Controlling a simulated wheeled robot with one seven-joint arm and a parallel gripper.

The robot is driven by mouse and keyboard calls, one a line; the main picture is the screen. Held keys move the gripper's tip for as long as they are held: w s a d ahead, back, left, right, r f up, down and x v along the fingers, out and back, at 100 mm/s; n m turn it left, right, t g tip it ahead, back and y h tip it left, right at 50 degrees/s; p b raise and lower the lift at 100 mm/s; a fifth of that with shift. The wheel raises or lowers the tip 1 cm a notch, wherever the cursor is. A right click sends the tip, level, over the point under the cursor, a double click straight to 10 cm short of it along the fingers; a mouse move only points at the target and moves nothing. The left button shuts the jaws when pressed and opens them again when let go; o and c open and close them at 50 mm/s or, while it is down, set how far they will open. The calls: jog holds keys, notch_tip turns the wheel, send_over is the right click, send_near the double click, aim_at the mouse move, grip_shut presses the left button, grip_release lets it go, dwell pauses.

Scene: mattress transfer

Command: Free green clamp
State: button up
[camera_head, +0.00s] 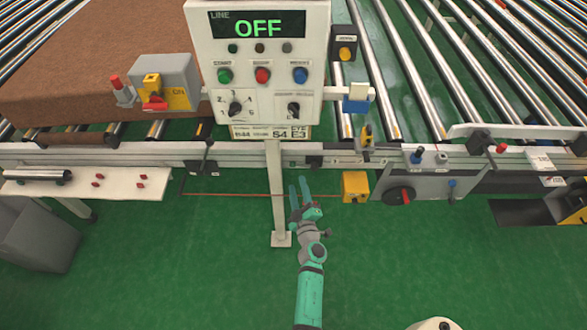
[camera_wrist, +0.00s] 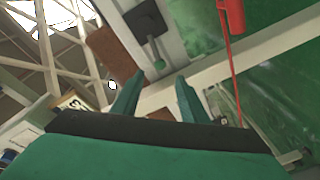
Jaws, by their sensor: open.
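My gripper (camera_head: 298,186) is open and empty, beside the post of the control panel and just below the conveyor's front rail. In the wrist view its two green fingers (camera_wrist: 160,76) point up, spread apart. Ahead of them a black bracket (camera_wrist: 145,20) with a thin lever is fixed to the underside of a pale beam. The lever ends in a small green knob (camera_wrist: 160,64), which lines up between the fingertips. This looks like the green clamp, but the distance is unclear. I cannot pick out the clamp surely in the head view.
The control panel (camera_head: 259,60) reads OFF and stands on a white post (camera_head: 275,190). A yellow box (camera_head: 355,186) hangs right of my gripper, with a thin red cord (camera_head: 235,195) running left. A red handle (camera_wrist: 231,15) hangs close right. A brown mattress (camera_head: 90,65) lies on the rollers. Green floor is open below.

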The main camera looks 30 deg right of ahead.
aim_at(302, 165)
jog(key=x, duration=0.9)
jog(key=shift+d, duration=0.2)
jog(key=shift+a, duration=0.1)
grip_shut()
